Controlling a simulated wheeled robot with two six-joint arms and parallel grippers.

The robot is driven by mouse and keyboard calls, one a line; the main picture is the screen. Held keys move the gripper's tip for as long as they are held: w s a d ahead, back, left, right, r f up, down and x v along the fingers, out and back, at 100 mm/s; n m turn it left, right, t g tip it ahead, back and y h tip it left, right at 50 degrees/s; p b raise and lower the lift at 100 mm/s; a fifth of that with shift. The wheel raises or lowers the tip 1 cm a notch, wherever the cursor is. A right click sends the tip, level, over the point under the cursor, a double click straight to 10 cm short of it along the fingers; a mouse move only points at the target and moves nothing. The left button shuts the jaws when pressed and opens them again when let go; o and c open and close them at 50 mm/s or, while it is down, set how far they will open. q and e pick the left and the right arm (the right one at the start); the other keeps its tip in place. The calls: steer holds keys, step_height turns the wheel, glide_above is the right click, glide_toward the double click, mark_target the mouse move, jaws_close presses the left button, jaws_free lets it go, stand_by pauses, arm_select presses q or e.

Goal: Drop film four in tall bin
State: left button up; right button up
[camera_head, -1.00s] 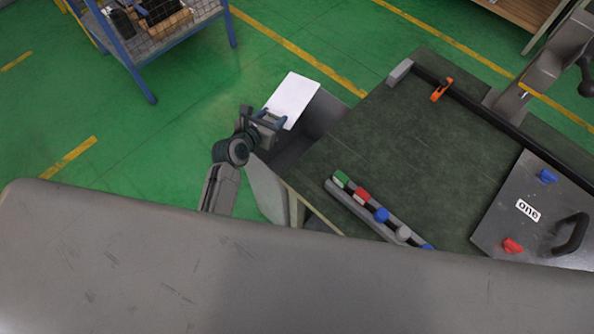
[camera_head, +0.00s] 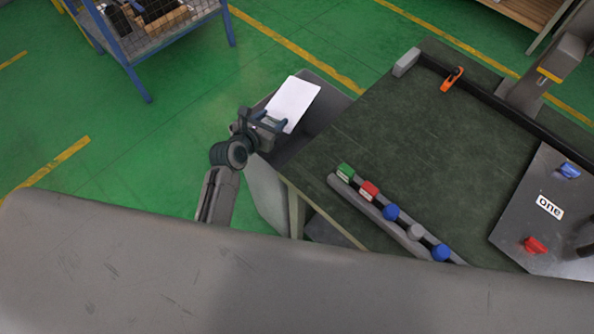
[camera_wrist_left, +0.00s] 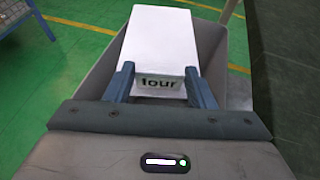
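The white film block labelled "four" (camera_wrist_left: 155,45) is between the two blue fingers of my left gripper (camera_wrist_left: 160,82), which is shut on its near end. The film also shows in the head view (camera_head: 294,101), with my left gripper (camera_head: 269,122) at its lower left end. The tall grey bin (camera_head: 323,107) stands beside the table, and the film is over its opening. In the left wrist view the bin's walls (camera_wrist_left: 222,55) show around and below the film. The bin's bottom is hidden. My right gripper is not in view.
The dark green worktable (camera_head: 430,130) is right of the bin. It holds a rack (camera_head: 400,234) of coloured pieces, an orange clamp (camera_head: 452,79) and a plate labelled "one" (camera_head: 540,230). A blue wire cart (camera_head: 150,55) stands at upper left on open green floor.

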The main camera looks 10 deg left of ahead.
arm_select(q)
steer(key=o, duration=0.4)
steer(key=shift+s, duration=0.1)
steer(key=b+v, duration=0.1)
steer(key=v, duration=0.9)
steer(key=shift+s, duration=0.3)
steer(key=shift+a, duration=0.1)
